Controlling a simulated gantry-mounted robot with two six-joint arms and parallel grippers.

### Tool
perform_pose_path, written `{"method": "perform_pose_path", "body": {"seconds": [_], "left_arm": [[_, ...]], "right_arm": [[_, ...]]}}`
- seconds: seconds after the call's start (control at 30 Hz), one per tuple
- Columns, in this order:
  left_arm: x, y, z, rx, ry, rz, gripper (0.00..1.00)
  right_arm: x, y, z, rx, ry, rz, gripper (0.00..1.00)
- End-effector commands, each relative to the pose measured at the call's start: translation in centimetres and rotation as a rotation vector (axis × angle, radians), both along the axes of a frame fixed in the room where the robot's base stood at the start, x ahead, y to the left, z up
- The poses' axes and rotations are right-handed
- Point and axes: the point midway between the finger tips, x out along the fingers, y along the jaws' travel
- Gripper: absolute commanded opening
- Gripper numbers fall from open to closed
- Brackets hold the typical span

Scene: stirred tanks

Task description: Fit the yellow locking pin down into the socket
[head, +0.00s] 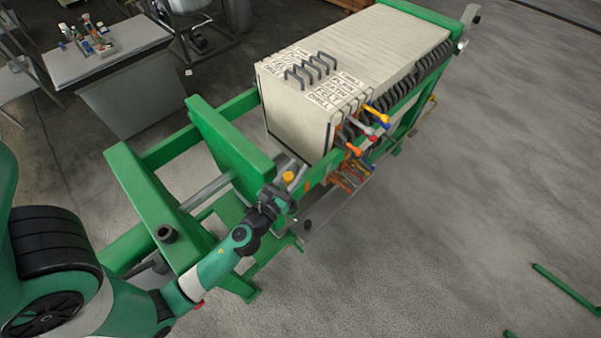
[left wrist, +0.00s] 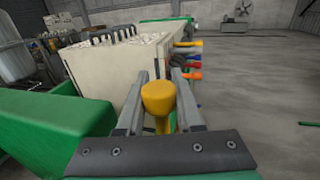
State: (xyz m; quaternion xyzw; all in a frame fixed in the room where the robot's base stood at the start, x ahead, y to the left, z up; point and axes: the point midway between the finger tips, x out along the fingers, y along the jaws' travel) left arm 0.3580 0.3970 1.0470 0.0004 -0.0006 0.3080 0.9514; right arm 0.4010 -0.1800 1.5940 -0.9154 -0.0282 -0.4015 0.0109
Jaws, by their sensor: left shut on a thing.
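The yellow locking pin (head: 288,177) has a rounded, knob-like head. It stands between the two grey fingers of my left gripper (head: 284,191), which is shut on it beside the green frame. In the left wrist view the pin's yellow head (left wrist: 158,96) rises between the fingers, and its lower part is hidden behind the gripper's dark front plate. I cannot make out the socket for certain; the area under the pin is covered by the gripper. My right gripper is in neither view.
A pale plate stack (head: 390,50) with grey handles sits in a green frame (head: 225,140) just beyond the gripper. Coloured valve handles (head: 372,131) stick out along its side. A dark round fitting (head: 167,233) sits on the nearer green beam. The floor at right is mostly clear.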

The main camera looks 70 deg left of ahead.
Motion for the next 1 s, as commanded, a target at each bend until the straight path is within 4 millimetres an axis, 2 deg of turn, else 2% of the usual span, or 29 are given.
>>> {"method": "perform_pose_path", "body": {"seconds": [0.13, 0.27, 0.73, 1.0], "left_arm": [[0.0, -0.1, 0.1, 0.001, 0.001, -0.001, 0.00], [0.0, -0.1, -0.8, 0.001, 0.001, -0.001, 0.00], [0.0, -0.1, -5.5, 0.000, 0.000, -0.002, 0.00], [0.0, -0.1, -5.8, 0.000, 0.000, -0.002, 0.00]], "right_arm": [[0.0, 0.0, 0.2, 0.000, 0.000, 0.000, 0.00], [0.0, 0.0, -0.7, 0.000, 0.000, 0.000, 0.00], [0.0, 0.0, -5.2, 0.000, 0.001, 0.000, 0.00], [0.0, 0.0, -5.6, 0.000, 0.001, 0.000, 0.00]]}}
